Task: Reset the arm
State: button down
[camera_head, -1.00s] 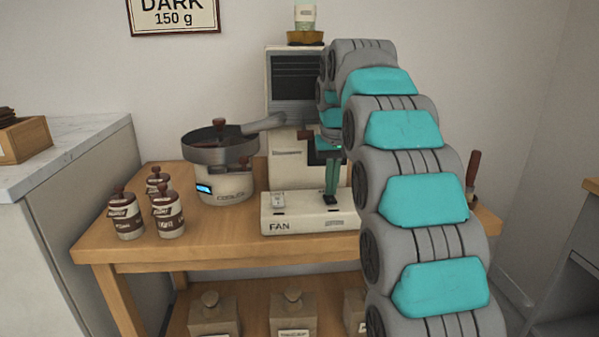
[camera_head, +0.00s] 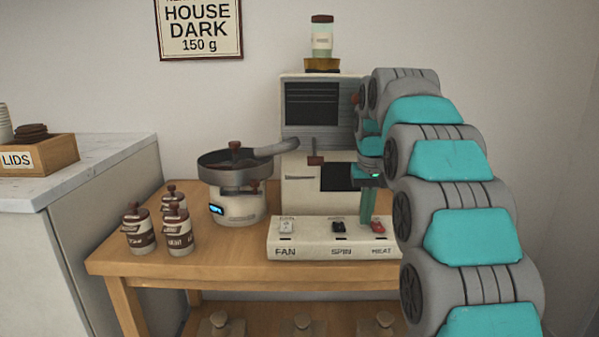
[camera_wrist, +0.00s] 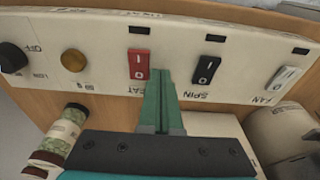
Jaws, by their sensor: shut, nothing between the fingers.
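My gripper (camera_head: 367,215) points down at the end of my grey and teal arm, just above the switch panel (camera_head: 312,252). Its green fingers are together and hold nothing. In the wrist view the fingertips (camera_wrist: 157,75) are close beside the red HEAT switch (camera_wrist: 138,64), and I cannot tell whether they touch it. The red switch also shows in the head view (camera_head: 378,226), right of the fingers. The black SPIN switch (camera_wrist: 209,69) and the white FAN switch (camera_wrist: 285,77) are apart from the fingers.
The roaster (camera_head: 295,190) stands behind the panel with a jar (camera_head: 321,38) on top. A round pan (camera_head: 235,165) and several canisters (camera_head: 140,230) are to the left. The wrist view shows a black knob (camera_wrist: 12,58) and an amber button (camera_wrist: 74,60). The wooden table's (camera_head: 200,258) front left is clear.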

jog(key=shift+s+f, duration=0.15)
jog(key=shift+s, duration=1.2)
jog(key=s+f+g, duration=0.1)
jog(key=s+f, duration=0.4)
jog(key=s, duration=0.8)
jog(key=s+f+g+p, duration=0.1)
jog(key=s+f, duration=0.4)
jog(key=s, duration=0.9)
jog(key=s+f+g+p, duration=0.1)
jog(key=s+f, duration=0.4)
jog(key=s, duration=0.8)
jog(key=shift+s, duration=0.35)
